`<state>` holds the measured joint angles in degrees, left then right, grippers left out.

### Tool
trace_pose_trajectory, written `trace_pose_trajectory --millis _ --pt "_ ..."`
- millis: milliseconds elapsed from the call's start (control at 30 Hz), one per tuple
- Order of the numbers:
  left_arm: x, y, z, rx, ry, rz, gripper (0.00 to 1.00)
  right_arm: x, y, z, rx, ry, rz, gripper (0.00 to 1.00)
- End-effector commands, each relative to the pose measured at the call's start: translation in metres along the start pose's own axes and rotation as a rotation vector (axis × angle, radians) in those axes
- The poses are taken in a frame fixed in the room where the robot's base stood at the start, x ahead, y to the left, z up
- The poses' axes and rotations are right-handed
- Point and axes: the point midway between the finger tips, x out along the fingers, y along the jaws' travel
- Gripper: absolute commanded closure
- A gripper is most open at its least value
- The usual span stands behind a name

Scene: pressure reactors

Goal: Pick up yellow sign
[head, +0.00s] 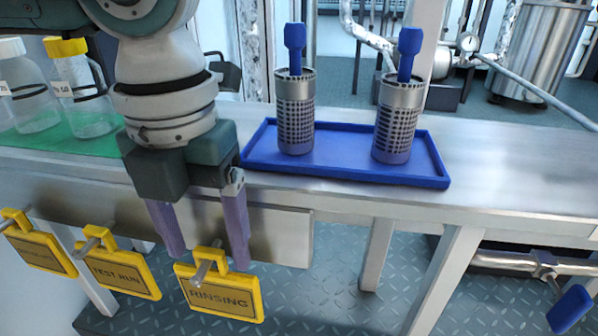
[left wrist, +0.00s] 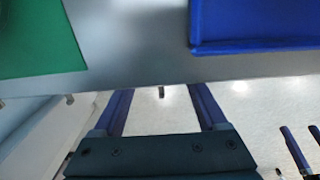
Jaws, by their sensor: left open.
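Three yellow signs hang by their handles from metal pegs on the bench front. The right one (head: 219,291) reads RINSING, the middle one (head: 121,274) reads TEST RUN, and the lettering on the left one (head: 38,252) is too blurred to read. My left gripper (head: 207,257) points down, open and empty, with its fingertips around the top of the RINSING sign in the picture. I cannot tell how far in front of it they are. In the left wrist view, a peg end (left wrist: 162,92) shows between the open fingers, but no yellow sign shows.
A blue tray (head: 345,171) on the bench holds two perforated metal cylinders (head: 295,118) (head: 396,118) with blue tops. Clear bottles (head: 84,105) stand on a green mat at left. Two blue prongs (left wrist: 303,143) in the left wrist view may be my right gripper.

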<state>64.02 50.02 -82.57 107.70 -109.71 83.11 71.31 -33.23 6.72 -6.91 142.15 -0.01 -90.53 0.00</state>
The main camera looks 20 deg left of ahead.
Motion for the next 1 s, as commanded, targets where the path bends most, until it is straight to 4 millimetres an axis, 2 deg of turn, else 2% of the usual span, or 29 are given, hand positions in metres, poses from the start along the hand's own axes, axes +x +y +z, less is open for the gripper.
trace_pose_trajectory --millis 33,67,300,900,967,1000 --pt "0.0110 0.0000 -0.0001 0.000 0.000 -0.001 0.25 0.0075 -0.0002 0.0026 0.000 0.000 0.000 0.10" --pt "0.0129 0.0000 -0.0001 0.000 0.000 -0.001 0.25 0.0081 -0.0002 0.0028 0.000 -0.001 0.000 0.10" --pt "0.0121 0.0000 -0.0002 0.000 0.001 -0.001 0.26 0.0062 0.0004 0.0024 -0.002 -0.001 0.002 0.10" --pt "0.0119 0.0001 -0.0002 0.000 0.001 -0.001 0.94 0.0064 0.0012 0.0028 -0.004 -0.003 0.004 0.10" --pt "0.0119 0.0001 -0.0002 0.000 0.001 -0.001 1.00 0.0064 0.0012 0.0028 -0.004 -0.003 0.004 0.10" --pt "0.0119 0.0001 -0.0002 0.000 0.001 -0.001 1.00 0.0064 0.0012 0.0028 -0.004 -0.003 0.004 0.10"
